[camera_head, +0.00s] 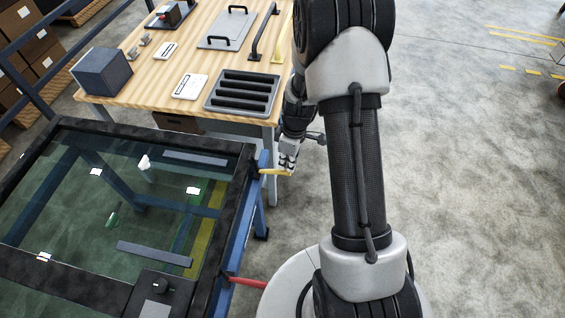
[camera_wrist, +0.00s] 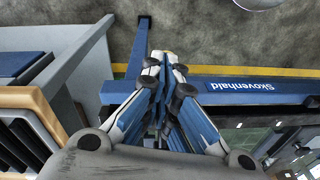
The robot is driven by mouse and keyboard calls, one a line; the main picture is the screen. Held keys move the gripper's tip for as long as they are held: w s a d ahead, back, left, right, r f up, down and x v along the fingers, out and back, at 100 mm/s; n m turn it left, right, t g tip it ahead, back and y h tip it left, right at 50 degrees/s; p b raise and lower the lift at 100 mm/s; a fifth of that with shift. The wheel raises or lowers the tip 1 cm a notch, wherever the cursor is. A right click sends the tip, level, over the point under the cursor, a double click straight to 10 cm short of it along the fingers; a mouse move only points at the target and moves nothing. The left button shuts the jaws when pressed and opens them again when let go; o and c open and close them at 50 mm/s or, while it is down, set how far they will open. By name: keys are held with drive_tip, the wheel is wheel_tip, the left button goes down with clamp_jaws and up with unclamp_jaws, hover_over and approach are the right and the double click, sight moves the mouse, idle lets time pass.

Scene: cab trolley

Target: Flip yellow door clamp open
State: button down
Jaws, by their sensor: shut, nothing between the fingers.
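The yellow door clamp (camera_head: 274,171) sticks out to the right from the blue trolley frame, near the far right corner of the black-framed glass panel (camera_head: 140,205). My gripper (camera_head: 287,167) is at the outer end of the clamp, pointing down. In the wrist view my gripper's fingers (camera_wrist: 163,66) are closed together with nothing held between them. A small pale yellowish bit (camera_wrist: 161,55) shows just past the fingertips and may be the clamp's end. I cannot tell whether the fingers touch the clamp.
A red handle (camera_head: 248,283) sticks out from the trolley's near right side. A wooden workbench (camera_head: 140,80) with a dark slotted tray (camera_head: 242,92) stands close behind my gripper. The trolley's blue beam (camera_wrist: 255,87) runs beside the fingers.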

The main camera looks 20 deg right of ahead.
drive_tip(key=shift+s+d+f+b, duration=0.2)
drive_tip(key=shift+f+b, duration=0.25)
drive_tip(key=shift+f, duration=0.05)
idle(0.4)
drive_tip(key=s+d+r+p, duration=0.4)
drive_tip(key=d+r, duration=0.3)
drive_tip(key=d, duration=0.1)
drive_tip(key=shift+s, duration=0.2)
drive_tip(key=shift+d, duration=0.15)
drive_tip(key=shift+r, duration=0.1)
